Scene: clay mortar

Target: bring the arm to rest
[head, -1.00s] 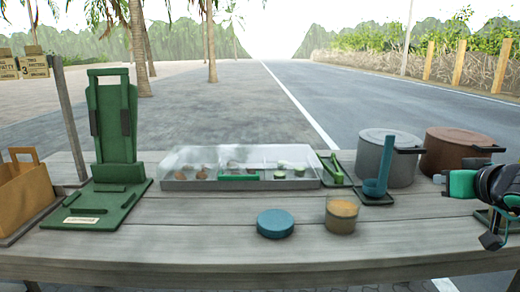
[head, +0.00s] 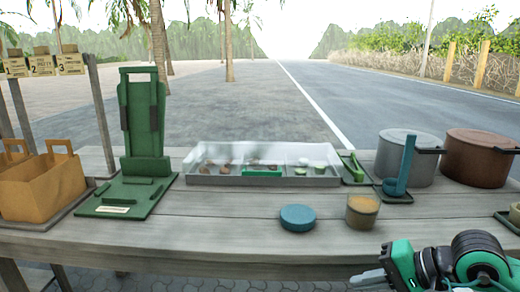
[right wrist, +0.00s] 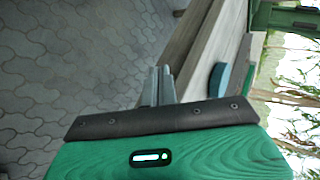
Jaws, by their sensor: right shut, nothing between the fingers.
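My right gripper (head: 368,278) is at the lower right of the head view, in front of the table's near edge. Its grey fingers point left and are shut with nothing between them. In the right wrist view the closed fingers (right wrist: 158,88) stand over grey paving, beside the table's edge. My right arm (head: 460,262) comes in from the lower right, green and black. My left gripper is not in view.
On the wooden table (head: 230,240) stand a blue lid (head: 298,218), a jar (head: 362,211), a clear-lidded tray (head: 262,167), a green stand (head: 143,120), a grey pot (head: 408,160), a brown pot (head: 475,160) and paper bags (head: 45,188). The front left of the table is clear.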

